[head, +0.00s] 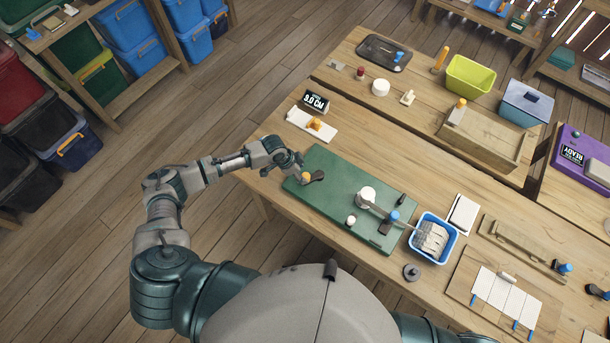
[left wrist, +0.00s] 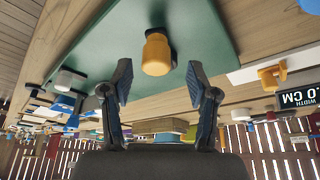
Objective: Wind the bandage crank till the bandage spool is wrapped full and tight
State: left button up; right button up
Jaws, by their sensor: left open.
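A green board (head: 335,205) lies on the wooden table. An orange knob (head: 306,177), which looks like the crank handle, stands near its left end beside a dark part (head: 318,176). My left gripper (head: 299,167) is open at the knob. In the left wrist view, the orange knob (left wrist: 157,53) lies between and just beyond the spread fingertips (left wrist: 158,78), with no contact visible. A white spool (head: 368,193) stands mid-board. A grey strip (head: 392,213) runs from it past a blue knob (head: 394,216) toward a blue basket (head: 416,239) holding folded bandage (head: 432,238). My right gripper is out of view.
A width display reading 8.0 cm (head: 315,102) and a white card with an orange piece (head: 315,124) sit behind the board. A small white knob (head: 351,220) stands on the board. A dark round piece (head: 412,271) lies near the front edge. A wooden tray (head: 488,145) stands behind.

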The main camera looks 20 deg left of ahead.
aim_at(304, 176)
pick_arm(q)
jog(key=shift+d+x, duration=0.15)
jog(key=shift+x, duration=1)
jog(key=shift+d+x, duration=0.15)
jog(key=shift+x, duration=0.95)
jog(key=shift+s+a+r, duration=0.1)
jog(key=shift+a, duration=0.05)
jog(key=shift+c, duration=0.7)
grip_shut()
